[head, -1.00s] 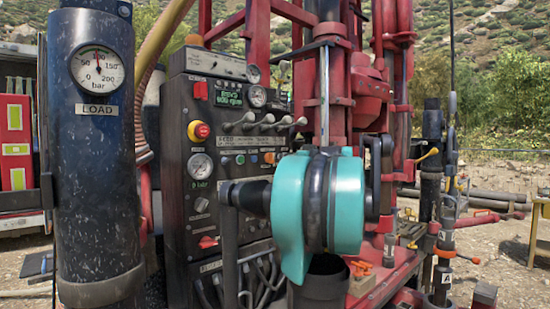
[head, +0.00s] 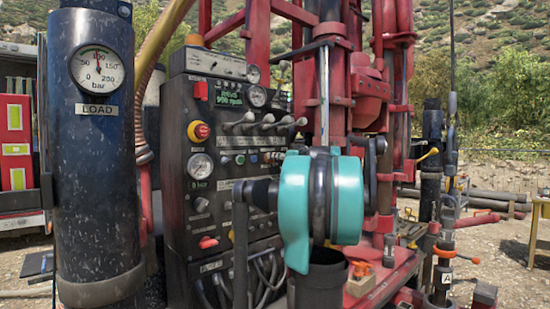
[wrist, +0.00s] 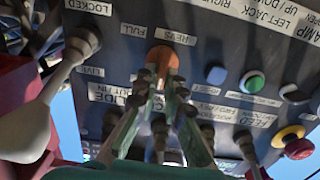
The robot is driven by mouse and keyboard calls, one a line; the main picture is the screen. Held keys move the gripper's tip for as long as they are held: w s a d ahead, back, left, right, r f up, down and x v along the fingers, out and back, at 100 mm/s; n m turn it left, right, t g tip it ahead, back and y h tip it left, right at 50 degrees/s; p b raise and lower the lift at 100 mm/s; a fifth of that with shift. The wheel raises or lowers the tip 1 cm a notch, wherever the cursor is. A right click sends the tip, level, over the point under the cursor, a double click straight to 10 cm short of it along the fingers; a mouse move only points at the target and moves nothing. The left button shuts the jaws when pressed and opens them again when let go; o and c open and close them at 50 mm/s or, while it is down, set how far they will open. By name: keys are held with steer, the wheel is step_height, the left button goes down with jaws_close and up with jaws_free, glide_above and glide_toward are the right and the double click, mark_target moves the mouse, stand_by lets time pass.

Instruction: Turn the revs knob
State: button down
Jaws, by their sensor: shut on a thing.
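The revs knob (wrist: 163,57) is orange and sits under a REVS label on the dark panel in the wrist view. My gripper (wrist: 160,78) reaches up to it from below, with its two fingers closed on the knob's near side. The fingertips cover part of the knob, so its exact angle is hard to tell. In the head view my teal arm link hides the gripper and the knob. A green revs display (head: 229,95) on the control panel (head: 178,150) is lit, and appears to read about 900 rpm.
A lever with a pale knob (wrist: 28,130) stands close left in the wrist view. Blue (wrist: 216,75) and green (wrist: 252,82) buttons and a red stop button (wrist: 298,148) lie to the right. A black column with a load gauge (head: 97,69) stands left in the head view.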

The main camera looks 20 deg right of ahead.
steer(key=shift+m, duration=0.3)
steer(key=shift+w+d+f+m, duration=0.1)
steer(key=shift+d+m, duration=0.05)
steer(key=shift+m, duration=1.8)
steer(key=shift+d+f+m, duration=0.1)
steer(key=shift+d+m, duration=0.05)
steer(key=shift+m, duration=1.8)
steer(key=c, duration=1.6)
jaws_free()
steer(key=v, duration=1.2)
steer(key=shift+r, duration=0.1)
